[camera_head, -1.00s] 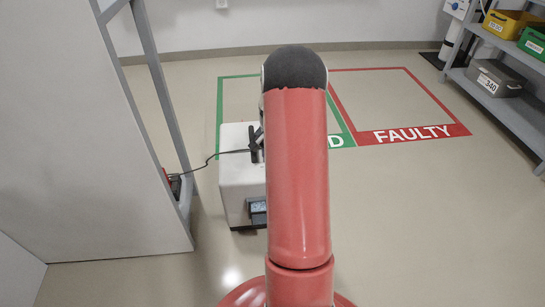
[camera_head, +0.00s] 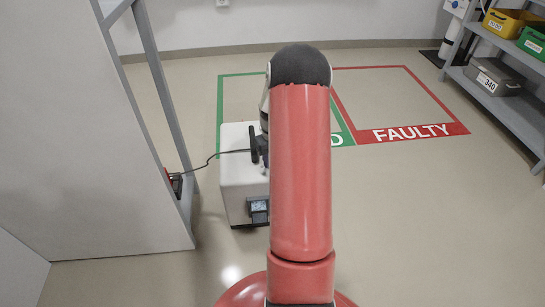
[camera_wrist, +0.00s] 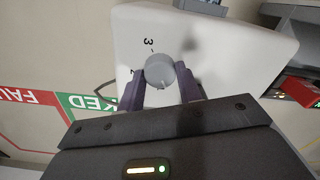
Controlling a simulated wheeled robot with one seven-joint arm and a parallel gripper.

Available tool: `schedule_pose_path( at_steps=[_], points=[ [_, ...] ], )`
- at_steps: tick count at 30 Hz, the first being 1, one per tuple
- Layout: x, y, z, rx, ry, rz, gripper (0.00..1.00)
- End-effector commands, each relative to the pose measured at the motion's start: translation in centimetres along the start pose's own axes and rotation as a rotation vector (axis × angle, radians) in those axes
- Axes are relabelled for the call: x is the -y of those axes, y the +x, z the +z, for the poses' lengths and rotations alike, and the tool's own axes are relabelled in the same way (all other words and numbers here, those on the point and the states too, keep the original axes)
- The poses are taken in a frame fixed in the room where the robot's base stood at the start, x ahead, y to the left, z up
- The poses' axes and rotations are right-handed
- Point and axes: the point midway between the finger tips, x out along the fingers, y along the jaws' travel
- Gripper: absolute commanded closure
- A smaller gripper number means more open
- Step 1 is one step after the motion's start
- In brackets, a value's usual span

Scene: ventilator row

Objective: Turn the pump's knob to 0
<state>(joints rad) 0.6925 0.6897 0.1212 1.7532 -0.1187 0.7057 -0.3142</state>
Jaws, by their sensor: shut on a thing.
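The pump (camera_head: 238,185) is a white box on the floor left of my arm in the head view. Its white face (camera_wrist: 225,45) fills the upper part of the wrist view. The round grey knob (camera_wrist: 159,69) sits on that face, with a "3" printed above it in the picture. A small pale mark shows at the knob's lower edge. My gripper (camera_wrist: 160,86) is shut on the knob, one dark finger on each side. I see no 0; part of the dial is behind the fingers. My arm hides the knob in the head view.
A dark cable (camera_head: 228,152) runs from the pump to a red-and-black item (camera_head: 175,184) by the grey rack at left. The green-framed floor area (camera_head: 226,100) and red FAULTY area (camera_head: 400,105) lie beyond. A shelf (camera_head: 505,105) with bins stands at right.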

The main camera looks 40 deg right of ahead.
Motion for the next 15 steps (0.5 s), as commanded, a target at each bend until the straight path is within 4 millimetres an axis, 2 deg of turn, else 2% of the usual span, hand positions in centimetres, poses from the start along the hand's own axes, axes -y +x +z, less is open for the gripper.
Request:
schedule_pose_path(
  at_steps=[15],
  points=[
    [0.01, -0.1, 0.0, 0.0, -0.492, -0.001, 0.88]
  ],
)
